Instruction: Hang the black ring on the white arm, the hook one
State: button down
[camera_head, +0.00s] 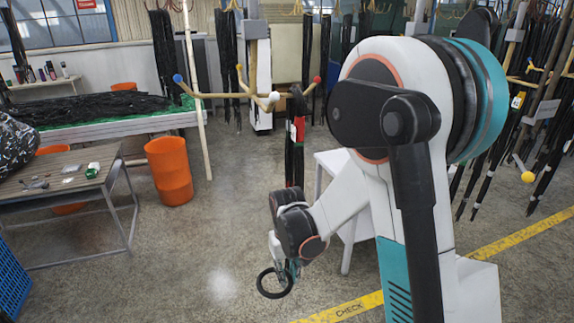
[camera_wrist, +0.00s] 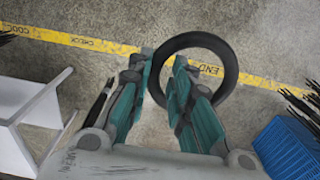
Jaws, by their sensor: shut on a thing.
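The black ring (camera_head: 260,287) is held low in front of my arm in the head view. In the wrist view the ring (camera_wrist: 232,78) sits at the fingertips, its left side between them. My gripper (camera_head: 287,270) is shut on it; its two teal fingers (camera_wrist: 164,62) show in the wrist view. Beyond and above, a rack has wooden arms with coloured tips. The white-tipped arm (camera_head: 273,97) points toward me and looks short, with its end turned up. My gripper and the ring are well below it and apart from it.
A blue-tipped arm (camera_head: 178,79) reaches left and a red-tipped arm (camera_head: 317,79) right, with dark hoses near it. An orange bin (camera_head: 169,170) and a table (camera_head: 65,180) stand left. A white stand (camera_head: 335,160) is behind my arm. The floor in front is clear.

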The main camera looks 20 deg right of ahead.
notch_tip(320, 180, up, 28)
jog(key=p, duration=2.6)
